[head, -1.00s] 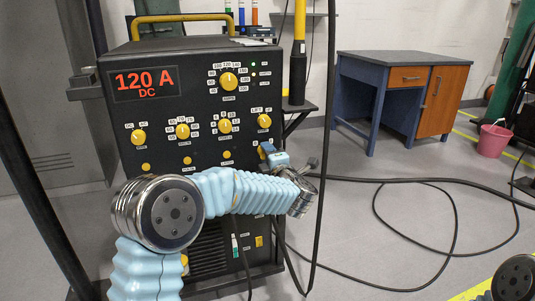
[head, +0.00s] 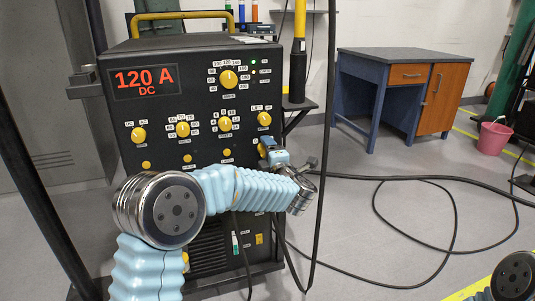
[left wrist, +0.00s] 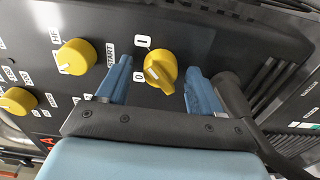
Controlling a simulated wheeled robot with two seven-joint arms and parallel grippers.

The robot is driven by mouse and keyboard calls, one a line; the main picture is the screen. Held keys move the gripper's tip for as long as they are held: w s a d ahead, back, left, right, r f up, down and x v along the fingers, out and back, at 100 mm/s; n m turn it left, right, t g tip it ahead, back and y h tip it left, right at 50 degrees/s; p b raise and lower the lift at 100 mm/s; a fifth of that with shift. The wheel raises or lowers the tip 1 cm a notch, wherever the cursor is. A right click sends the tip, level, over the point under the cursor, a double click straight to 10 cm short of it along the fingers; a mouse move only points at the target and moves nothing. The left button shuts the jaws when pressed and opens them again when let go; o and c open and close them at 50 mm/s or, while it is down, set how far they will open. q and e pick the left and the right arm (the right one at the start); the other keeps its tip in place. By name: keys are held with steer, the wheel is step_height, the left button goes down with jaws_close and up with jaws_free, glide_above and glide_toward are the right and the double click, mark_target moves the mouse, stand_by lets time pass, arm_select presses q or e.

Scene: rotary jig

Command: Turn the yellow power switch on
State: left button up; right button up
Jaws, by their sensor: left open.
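The yellow power switch (left wrist: 160,69) is a round knob on the black panel of the machine. In the left wrist view it sits between the two blue fingers of my left gripper (left wrist: 158,68), which are open on either side with gaps visible. The white mark on the knob appears to face the label at its lower left. In the head view my left gripper (head: 268,142) is at the panel's right edge; the switch (head: 262,151) is partly hidden there. My right gripper is not in view.
The machine (head: 140,55) shows a lit "120 A DC" display (head: 146,82). Other yellow knobs (head: 183,129) sit nearby on its panel. A black cable (head: 322,150) hangs just right of the gripper. A blue desk (head: 390,60) and a pink bucket (head: 492,138) stand farther right.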

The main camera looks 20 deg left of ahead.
arm_select(q)
steer(key=shift+s+d, duration=0.1)
steer(key=v, duration=1.3)
steer(key=shift+s, duration=0.2)
steer(key=shift+d, duration=0.15)
step_height(320, 180, down, 21)
steer(key=m+g+h+p, duration=0.3)
steer(key=m+h+p, duration=0.2)
steer(key=m+h, duration=0.6)
steer(key=s+f+m+g+h+p, duration=0.1)
steer(key=s+f+m+g, duration=0.4)
steer(key=s, duration=0.8)
steer(key=s+f+m+g+h+p, duration=0.2)
steer(key=s+f+m+g, duration=0.4)
steer(key=s+f, duration=0.5)
steer(key=s+p, duration=0.1)
steer(key=s, duration=0.2)
steer(key=shift+d+f+m, duration=0.3)
steer(key=shift+m, duration=0.1)
